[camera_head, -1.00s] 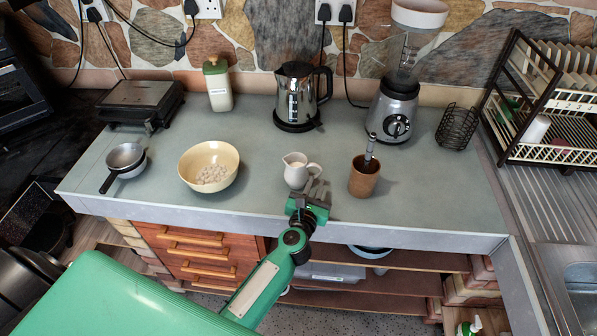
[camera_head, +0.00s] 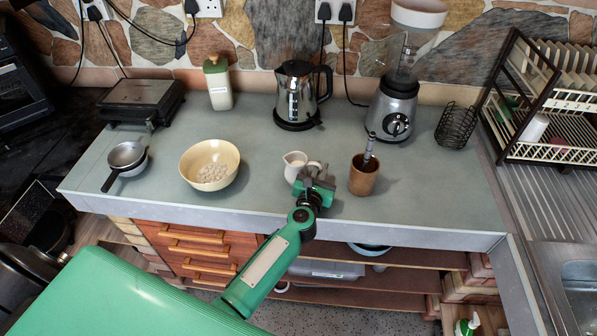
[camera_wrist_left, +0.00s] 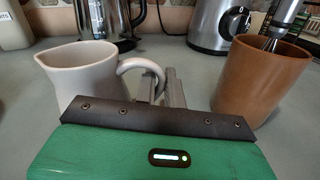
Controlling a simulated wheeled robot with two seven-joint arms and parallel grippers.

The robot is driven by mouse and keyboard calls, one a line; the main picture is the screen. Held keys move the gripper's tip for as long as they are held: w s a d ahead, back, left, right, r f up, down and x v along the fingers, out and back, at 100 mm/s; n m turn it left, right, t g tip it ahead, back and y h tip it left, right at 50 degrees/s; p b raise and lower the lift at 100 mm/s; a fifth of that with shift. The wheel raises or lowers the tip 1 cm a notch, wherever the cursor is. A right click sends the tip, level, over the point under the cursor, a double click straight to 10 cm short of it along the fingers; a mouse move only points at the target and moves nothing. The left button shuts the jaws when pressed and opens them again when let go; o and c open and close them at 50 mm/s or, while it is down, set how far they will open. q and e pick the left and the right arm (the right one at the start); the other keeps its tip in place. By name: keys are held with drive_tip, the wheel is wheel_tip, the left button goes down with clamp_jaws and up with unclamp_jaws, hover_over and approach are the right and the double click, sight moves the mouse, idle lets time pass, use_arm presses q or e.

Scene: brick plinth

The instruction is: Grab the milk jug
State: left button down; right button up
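The milk jug (camera_head: 293,168) is a small white pitcher standing upright on the counter, with its handle towards the right. It also shows large at the left of the left wrist view (camera_wrist_left: 82,75). My left gripper (camera_head: 317,172) is at the jug's handle side. In the left wrist view its two grey fingers (camera_wrist_left: 161,88) are apart, with the outer curve of the handle at or between them. I cannot tell whether they touch the handle. The gripper body hides the jug's lower part there. My right gripper is not in view.
A brown cup (camera_head: 363,178) with a whisk in it stands close on the right. A cream bowl (camera_head: 190,168) is to the left. A kettle (camera_head: 296,98) and a blender (camera_head: 394,108) stand behind. The counter between the bowl and the jug is clear.

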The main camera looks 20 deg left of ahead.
use_arm(q)
drive_tip(key=shift+r, duration=0.1)
idle(0.4)
drive_tip(key=shift+r+p, duration=0.65)
drive_tip(key=shift+r, duration=0.3)
wheel_tip(320, 180, up, 7)
drive_tip(key=p, duration=0.3)
wheel_tip(320, 180, up, 11)
drive_tip(key=p, duration=0.1)
drive_tip(key=shift+f, duration=0.15)
